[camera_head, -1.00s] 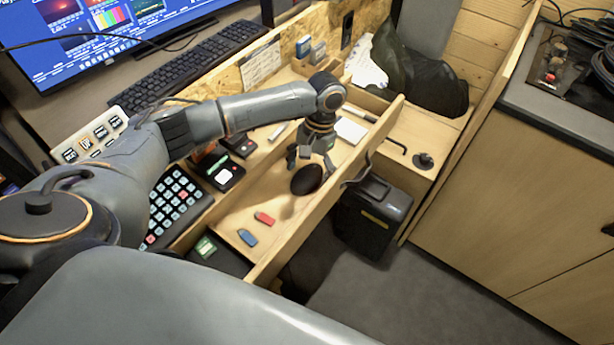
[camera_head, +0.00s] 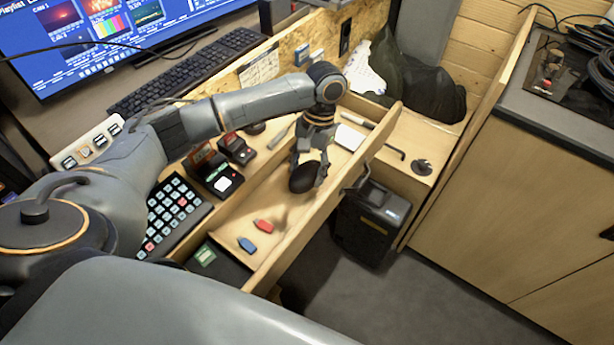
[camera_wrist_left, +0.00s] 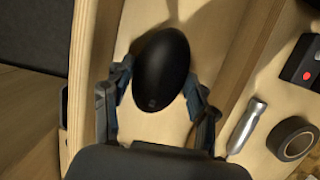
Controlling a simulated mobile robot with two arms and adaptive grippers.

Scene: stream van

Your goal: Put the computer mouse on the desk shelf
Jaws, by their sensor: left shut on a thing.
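The black computer mouse (camera_head: 303,177) is in my left gripper (camera_head: 308,172), over the open drawer (camera_head: 285,225). In the left wrist view the mouse (camera_wrist_left: 161,68) sits between the two fingers of my left gripper (camera_wrist_left: 155,90), which is shut on it. The wooden drawer floor shows below it. The desk shelf is probably the wooden ledge with the long keyboard (camera_head: 190,70) behind my arm, but I cannot tell for sure. My right gripper is not in view.
The drawer holds a red USB stick (camera_head: 263,226), a blue one (camera_head: 247,245) and a white pad (camera_head: 350,136). A keypad (camera_head: 176,208) and small black devices (camera_head: 222,181) lie left of it.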

